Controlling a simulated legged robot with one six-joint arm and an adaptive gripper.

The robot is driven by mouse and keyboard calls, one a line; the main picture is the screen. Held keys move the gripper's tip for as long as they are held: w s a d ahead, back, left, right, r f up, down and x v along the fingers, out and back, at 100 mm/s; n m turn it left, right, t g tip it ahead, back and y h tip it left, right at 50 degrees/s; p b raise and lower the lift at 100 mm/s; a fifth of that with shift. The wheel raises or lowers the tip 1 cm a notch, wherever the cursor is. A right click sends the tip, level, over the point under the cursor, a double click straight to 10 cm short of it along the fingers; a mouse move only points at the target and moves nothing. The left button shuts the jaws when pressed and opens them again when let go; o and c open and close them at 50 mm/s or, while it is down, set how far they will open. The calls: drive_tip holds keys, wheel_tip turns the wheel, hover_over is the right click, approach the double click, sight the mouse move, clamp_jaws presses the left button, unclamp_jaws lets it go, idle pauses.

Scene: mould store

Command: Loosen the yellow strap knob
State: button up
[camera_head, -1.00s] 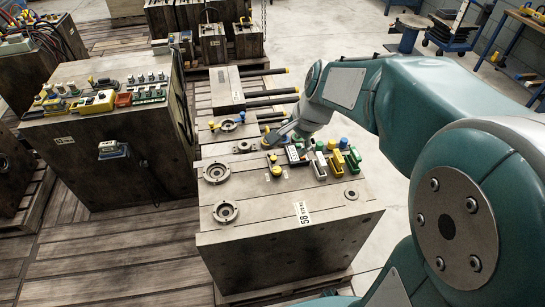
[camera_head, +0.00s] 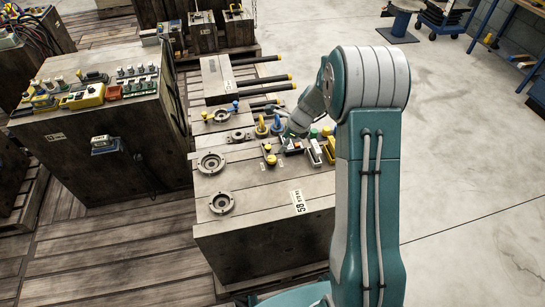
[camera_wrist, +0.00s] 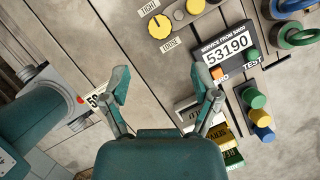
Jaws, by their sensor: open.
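The yellow strap knob (camera_wrist: 160,27) is round with a pointer mark and sits between small plates reading TIGHT and LOOSE, at the top of the wrist view. In the head view a yellow knob (camera_head: 271,159) shows on the mould block's top, left of the counter. My gripper (camera_wrist: 166,85) is open, its two fingers spread with nothing between them. In the wrist view the knob lies beyond the fingertips, apart from them. In the head view the gripper hangs over the back right of the block, its fingers hard to make out.
A black counter (camera_wrist: 228,52) reading 53190 lies right of the knob, with several coloured knobs (camera_wrist: 262,117) below it. Metal rings (camera_head: 222,203) sit on the block's left side. Another block with a control panel (camera_head: 83,95) stands left. Floor (camera_head: 460,140) is clear at right.

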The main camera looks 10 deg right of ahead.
sight(272, 158)
drive_tip(key=x, duration=0.9)
drive_tip(key=shift+a+f, duration=0.15)
drive_tip(key=shift+f, duration=0.05)
drive_tip(key=shift+d, duration=0.2)
drive_tip(key=shift+c, duration=0.6)
drive_tip(key=shift+a, duration=0.1)
clamp_jaws()
